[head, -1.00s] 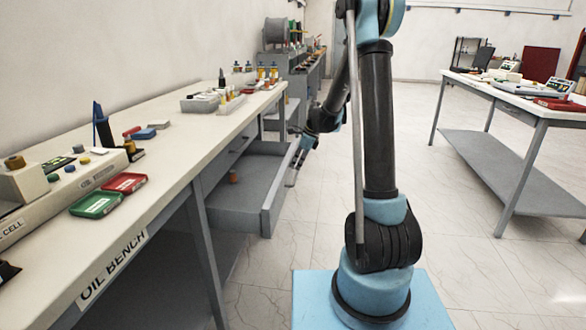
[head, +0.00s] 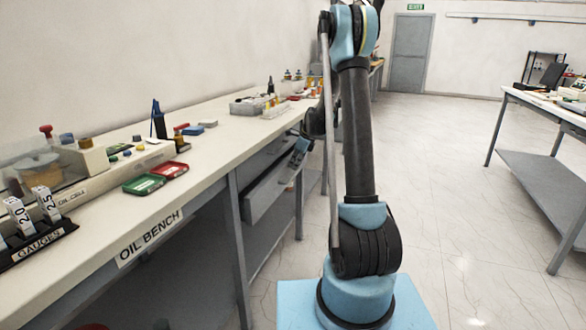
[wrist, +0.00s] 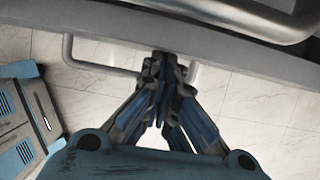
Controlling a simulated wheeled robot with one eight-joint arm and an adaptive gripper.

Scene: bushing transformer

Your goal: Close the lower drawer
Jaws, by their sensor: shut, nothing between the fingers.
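The lower drawer (head: 266,198) is under the oil bench, grey, and stands partly out. My gripper (head: 290,183) is at its front in the head view, small and partly hidden by my arm. In the wrist view my gripper (wrist: 163,68) is shut and empty, with its fingertips together at the grey drawer front (wrist: 110,24). A bar handle (wrist: 68,50) on that front shows to the left of the fingertips. The fingertips overlap the panel's lower edge in the picture; I cannot tell whether they press on it.
The oil bench (head: 205,165) runs along the left, with trays and instruments on top. A bench leg (head: 237,235) stands nearer me. Another table (head: 540,165) is at the right. The tiled floor (head: 440,180) between them is clear.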

